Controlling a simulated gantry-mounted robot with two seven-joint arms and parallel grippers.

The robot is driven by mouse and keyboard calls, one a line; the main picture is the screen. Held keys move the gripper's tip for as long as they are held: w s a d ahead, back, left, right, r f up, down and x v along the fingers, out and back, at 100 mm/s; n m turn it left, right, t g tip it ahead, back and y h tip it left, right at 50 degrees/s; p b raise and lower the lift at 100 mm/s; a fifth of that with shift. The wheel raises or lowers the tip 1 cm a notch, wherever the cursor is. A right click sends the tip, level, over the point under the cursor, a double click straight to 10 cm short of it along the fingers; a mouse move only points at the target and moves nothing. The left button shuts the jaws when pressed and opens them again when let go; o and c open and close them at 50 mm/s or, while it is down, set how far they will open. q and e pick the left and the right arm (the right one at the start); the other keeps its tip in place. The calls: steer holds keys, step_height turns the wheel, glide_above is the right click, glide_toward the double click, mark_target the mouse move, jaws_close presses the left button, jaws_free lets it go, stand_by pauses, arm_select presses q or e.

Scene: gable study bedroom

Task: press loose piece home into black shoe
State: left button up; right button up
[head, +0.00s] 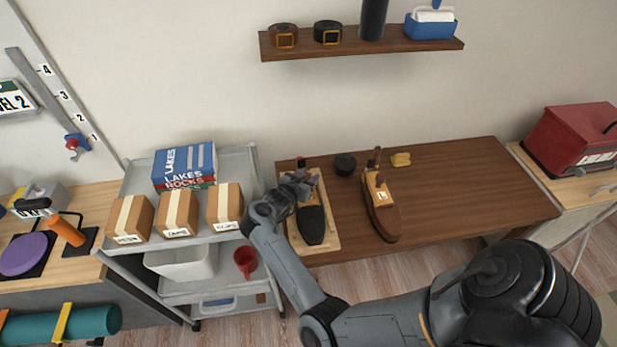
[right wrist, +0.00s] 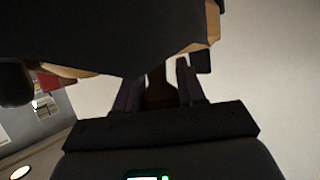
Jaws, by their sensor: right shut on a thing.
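The black shoe (head: 311,226) lies on a pale wooden board (head: 330,243) at the left end of the brown table, toe toward me. My right gripper (head: 299,184) is over its heel end and covers most of its opening. In the right wrist view, the gripper (right wrist: 160,92) is shut on a brown piece (right wrist: 160,88), taken to be the loose piece. A large dark shape, likely the black shoe, fills the top of that view. How deep the piece sits in the shoe is hidden. My left gripper is not in view.
A brown shoe (head: 381,207) with an L label stands to the right, close to the board. A black round tin (head: 345,164) and a yellow lump (head: 401,159) lie behind. A trolley (head: 247,165) with boxes adjoins the left. The table's right half (head: 480,190) is clear.

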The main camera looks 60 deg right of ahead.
steer(key=shift+s+f, duration=0.2)
steer(key=shift+f, duration=0.35)
steer(key=shift+s+f, duration=0.15)
steer(key=shift+f, duration=0.35)
steer(key=o, duration=1.6)
steer(key=shift+r, duration=0.1)
steer(key=shift+w+r+p, duration=0.15)
steer(key=shift+r+p, duration=0.35)
steer(key=shift+w+r+p, duration=0.15)
steer(key=shift+r+p, duration=0.3)
steer(key=shift+r, duration=0.05)
steer(key=shift+s+a+r+p, duration=0.1)
steer(key=shift+a+r+p, duration=0.1)
steer(key=shift+r+p, duration=0.9)
steer(key=shift+r, duration=0.15)
steer(key=shift+r+p, duration=1.45)
steer(key=shift+r, duration=0.2)
